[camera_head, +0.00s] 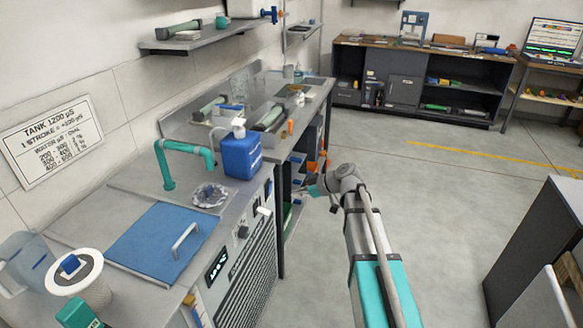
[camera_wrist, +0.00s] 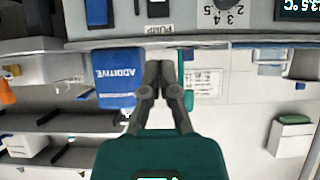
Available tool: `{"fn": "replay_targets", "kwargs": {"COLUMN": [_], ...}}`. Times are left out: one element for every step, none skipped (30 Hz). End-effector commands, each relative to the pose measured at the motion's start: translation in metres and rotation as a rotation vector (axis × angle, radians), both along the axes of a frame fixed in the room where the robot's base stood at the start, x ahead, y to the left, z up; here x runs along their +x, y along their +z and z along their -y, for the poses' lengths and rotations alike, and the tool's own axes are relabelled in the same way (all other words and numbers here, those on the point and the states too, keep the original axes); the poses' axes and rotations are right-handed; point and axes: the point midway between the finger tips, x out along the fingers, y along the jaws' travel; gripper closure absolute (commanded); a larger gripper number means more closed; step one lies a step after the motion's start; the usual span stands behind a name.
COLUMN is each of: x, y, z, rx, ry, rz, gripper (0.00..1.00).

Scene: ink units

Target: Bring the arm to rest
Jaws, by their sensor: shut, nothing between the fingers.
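My arm reaches out from the lower right of the head view. My gripper (camera_head: 303,191) is at its far end, beside the front edge of the bench and apart from it; the fingers are small there. In the wrist view my gripper (camera_wrist: 160,68) is shut, with its two dark fingers together and nothing between them. The blue additive jug (camera_head: 241,157) stands on the bench left of the arm. It also shows in the wrist view (camera_wrist: 119,77), just left of the fingers in the picture, with a green pipe (camera_wrist: 187,80) on their right.
The bench carries a green tap (camera_head: 167,165), a blue lid (camera_head: 150,243) with a handle, and a white-topped container (camera_head: 80,280). A dark cabinet (camera_head: 545,250) stands at the right. Open floor (camera_head: 440,180) lies between. Shelving (camera_head: 425,80) lines the back wall.

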Motion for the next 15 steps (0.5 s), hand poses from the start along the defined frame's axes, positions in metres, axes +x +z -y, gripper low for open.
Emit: {"fn": "replay_targets", "kwargs": {"x": [0.000, 0.000, -0.001, -0.002, -0.004, -0.007, -0.009, -0.012, -0.017, -0.022, -0.026, -0.034, -0.039, -0.046, -0.054], "y": [0.000, 0.000, 0.000, 0.000, 0.001, 0.001, 0.001, 0.001, 0.001, 0.000, 0.000, 0.000, 0.000, -0.001, -0.001], "z": [0.000, 0.000, 0.000, 0.000, 0.000, 0.000, 0.000, 0.001, 0.001, 0.002, 0.002, 0.003, 0.004, 0.005, 0.008], "rx": [0.000, 0.000, -0.002, -0.005, -0.007, -0.012, -0.017, -0.025, -0.035, -0.045, -0.056, -0.073, -0.087, -0.103, -0.125], "ry": [0.000, 0.000, -0.001, -0.003, -0.006, -0.010, -0.015, -0.021, -0.031, -0.040, -0.051, -0.068, -0.084, -0.101, -0.127], "rz": [0.000, 0.000, -0.005, -0.010, -0.018, -0.030, -0.043, -0.058, -0.084, -0.105, -0.128, -0.164, -0.194, -0.226, -0.269], "gripper": [1.00, 1.00, 1.00, 1.00, 1.00, 1.00, 1.00, 1.00, 1.00, 1.00, 1.00, 1.00, 1.00, 1.00, 1.00]}}
